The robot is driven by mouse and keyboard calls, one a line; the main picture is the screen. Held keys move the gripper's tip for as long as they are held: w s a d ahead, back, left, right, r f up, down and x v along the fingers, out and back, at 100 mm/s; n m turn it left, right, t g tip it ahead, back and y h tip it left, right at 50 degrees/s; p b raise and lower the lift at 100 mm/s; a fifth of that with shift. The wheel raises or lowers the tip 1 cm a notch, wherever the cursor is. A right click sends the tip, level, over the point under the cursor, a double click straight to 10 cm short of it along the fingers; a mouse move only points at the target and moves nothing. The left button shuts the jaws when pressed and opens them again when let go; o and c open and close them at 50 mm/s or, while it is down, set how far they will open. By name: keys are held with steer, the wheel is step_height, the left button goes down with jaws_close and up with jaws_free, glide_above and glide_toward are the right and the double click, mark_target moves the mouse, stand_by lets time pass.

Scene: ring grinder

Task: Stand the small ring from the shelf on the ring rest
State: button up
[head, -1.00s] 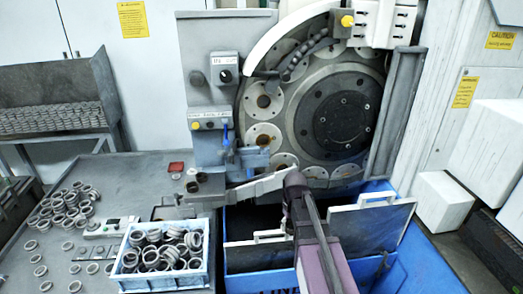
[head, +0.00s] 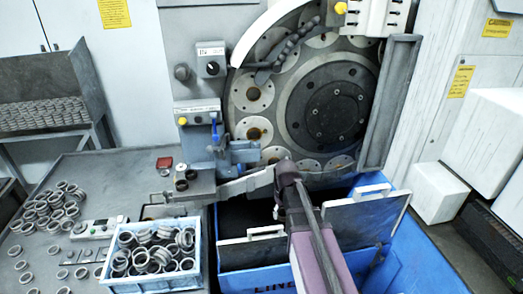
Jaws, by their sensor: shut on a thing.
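My arm reaches up from the lower middle of the head view toward the grinder. My gripper (head: 278,208) is mostly hidden behind my own wrist; only a dark part shows beside it. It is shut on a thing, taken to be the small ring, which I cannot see. The small shelf (head: 202,187) at the machine's left front, left of my wrist, bears a few dark round pieces (head: 181,184). I cannot make out the ring rest for certain.
The grinder's round plate (head: 330,105) is behind my wrist. A blue crate of rings (head: 150,277) and loose rings (head: 60,205) are on the grey table at left. A blue bin (head: 377,235) with a white-edged panel (head: 375,218) lies around and below my arm.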

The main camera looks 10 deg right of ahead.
steer(key=w+a+r+m+t+y+b, duration=0.1)
steer(key=w+a+m+t+b, duration=0.15)
steer(key=w+t, duration=0.45)
steer(key=w+a+r+m+t+y+b, duration=0.1)
steer(key=w+r+m+t+b, duration=0.2)
steer(key=w, duration=0.9)
steer(key=w+r+t+h+b, duration=0.1)
steer(key=w+r+t+b, duration=0.2)
steer(key=w+r+t, duration=0.3)
steer(key=shift+w+a+m+t+h, duration=0.2)
steer(key=shift+a+m+t+h, duration=0.2)
steer(key=shift+t, duration=0.5)
steer(key=shift+w+d, duration=0.15)
steer(key=shift+w+d, duration=0.1)
steer(key=shift+w, duration=4.85)
steer(key=shift+f+b, duration=0.4)
steer(key=shift+f, duration=0.1)
steer(key=shift+s+f, duration=0.15)
